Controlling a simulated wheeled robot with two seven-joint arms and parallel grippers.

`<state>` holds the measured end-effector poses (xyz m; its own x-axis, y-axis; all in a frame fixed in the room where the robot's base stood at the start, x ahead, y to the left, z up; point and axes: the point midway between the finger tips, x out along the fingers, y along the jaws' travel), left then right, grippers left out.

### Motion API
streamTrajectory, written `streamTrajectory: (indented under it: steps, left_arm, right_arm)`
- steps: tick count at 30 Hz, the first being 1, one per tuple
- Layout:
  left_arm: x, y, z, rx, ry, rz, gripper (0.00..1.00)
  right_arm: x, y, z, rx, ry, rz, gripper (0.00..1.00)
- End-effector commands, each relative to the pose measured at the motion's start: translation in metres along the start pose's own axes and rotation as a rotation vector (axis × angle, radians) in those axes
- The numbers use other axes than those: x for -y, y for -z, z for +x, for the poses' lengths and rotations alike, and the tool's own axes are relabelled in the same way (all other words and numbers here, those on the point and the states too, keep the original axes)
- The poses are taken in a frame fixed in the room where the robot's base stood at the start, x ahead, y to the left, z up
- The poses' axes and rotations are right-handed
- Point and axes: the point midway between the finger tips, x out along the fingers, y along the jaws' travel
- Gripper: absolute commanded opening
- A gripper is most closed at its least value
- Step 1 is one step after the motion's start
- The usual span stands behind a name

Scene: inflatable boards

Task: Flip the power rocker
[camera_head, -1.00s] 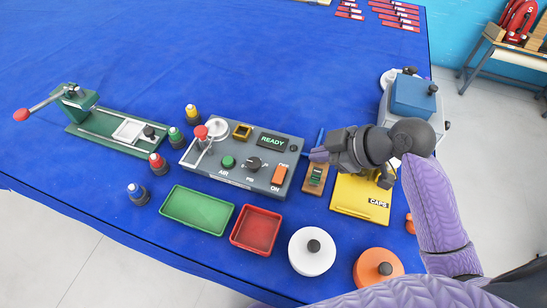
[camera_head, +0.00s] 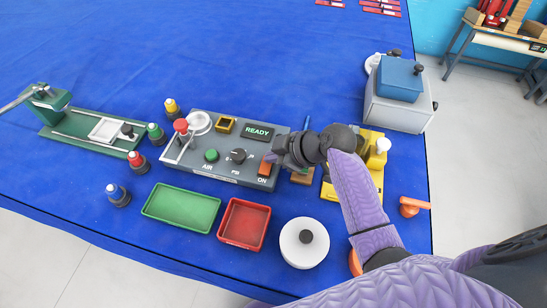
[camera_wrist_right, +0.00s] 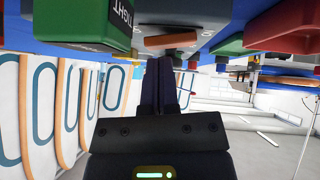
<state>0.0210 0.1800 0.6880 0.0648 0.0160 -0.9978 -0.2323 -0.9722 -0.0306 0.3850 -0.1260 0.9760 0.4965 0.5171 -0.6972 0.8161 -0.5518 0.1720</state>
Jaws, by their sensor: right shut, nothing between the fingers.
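The orange power rocker (camera_head: 265,168) is on the right end of the grey console (camera_head: 185,160), just above the word ON. In the right wrist view the shut fingers (camera_wrist_right: 160,75) point toward an orange piece (camera_wrist_right: 170,41) that looks like the rocker. Which side of the rocker is pressed is unclear. My left gripper is not in view.
A yellow board (camera_head: 367,155) is partly behind my right arm. A grey box with a blue top (camera_head: 400,95) stands at back right.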

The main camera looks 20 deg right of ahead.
Motion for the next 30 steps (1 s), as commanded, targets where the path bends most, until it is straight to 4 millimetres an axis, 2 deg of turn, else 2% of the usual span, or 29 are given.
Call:
streamTrajectory:
  steps: [9,22,30]
  left_arm:
    - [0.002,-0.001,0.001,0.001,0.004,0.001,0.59]
    - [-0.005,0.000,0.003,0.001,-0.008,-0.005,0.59]
    - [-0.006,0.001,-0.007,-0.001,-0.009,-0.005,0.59]
  right_arm:
    - [0.000,-0.003,0.003,-0.001,-0.001,0.000,0.00]
    - [-0.001,-0.009,0.009,0.001,0.070,0.066,0.00]
    - [0.009,-0.006,0.005,0.004,0.074,0.067,0.00]
